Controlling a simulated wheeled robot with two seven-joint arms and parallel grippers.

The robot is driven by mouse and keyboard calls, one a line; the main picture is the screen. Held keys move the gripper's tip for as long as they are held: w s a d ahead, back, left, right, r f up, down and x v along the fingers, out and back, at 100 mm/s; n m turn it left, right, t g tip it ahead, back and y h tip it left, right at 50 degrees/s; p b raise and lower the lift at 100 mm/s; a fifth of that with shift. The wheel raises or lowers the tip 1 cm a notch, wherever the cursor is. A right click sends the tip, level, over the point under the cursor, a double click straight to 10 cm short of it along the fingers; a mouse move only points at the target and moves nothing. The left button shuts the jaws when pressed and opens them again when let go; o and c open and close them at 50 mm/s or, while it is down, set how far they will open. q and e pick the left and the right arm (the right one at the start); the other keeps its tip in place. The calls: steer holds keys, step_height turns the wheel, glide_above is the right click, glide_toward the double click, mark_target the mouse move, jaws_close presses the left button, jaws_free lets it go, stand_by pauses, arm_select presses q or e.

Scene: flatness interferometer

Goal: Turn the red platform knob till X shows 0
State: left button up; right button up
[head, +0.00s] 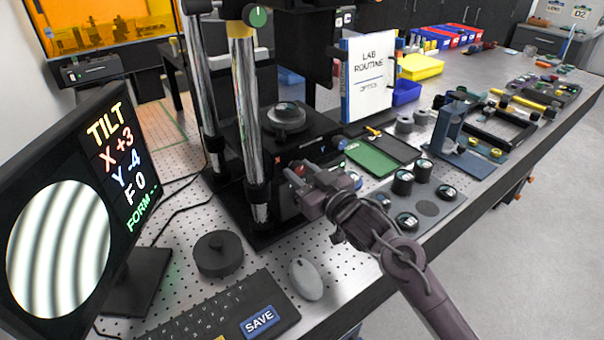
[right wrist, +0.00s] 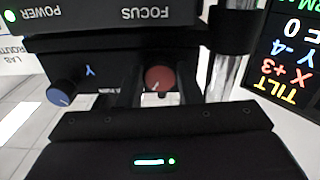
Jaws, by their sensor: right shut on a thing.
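The red platform knob (right wrist: 158,78) shows in the right wrist view between the fingers of my right gripper (right wrist: 158,92). In the head view a bit of red shows at the tips of my right gripper (head: 302,180), at the front of the black platform; the fingers hide most of the knob. The gripper is shut on the knob. The monitor (head: 122,155) reads TILT, X +3, Y -4, F 0 and FORM with dashes, beside curved grey fringes. It also shows, upside down, in the right wrist view (right wrist: 290,65). My left gripper is out of view.
A blue Y knob (right wrist: 62,88) sits beside the red one. Chrome columns (head: 249,110) rise close by the gripper. A keyboard (head: 215,315), a mouse (head: 305,279) and a black puck (head: 218,254) lie in front. Lens holders (head: 403,182) stand right of the gripper.

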steer(key=n+b, duration=0.2)
steer(key=n, duration=0.3)
steer(key=shift+n, duration=0.3)
stand_by(0.4)
steer(key=o, duration=1)
steer(key=b+v, duration=0.2)
steer(key=v, duration=0.6)
steer(key=shift+w, duration=0.1)
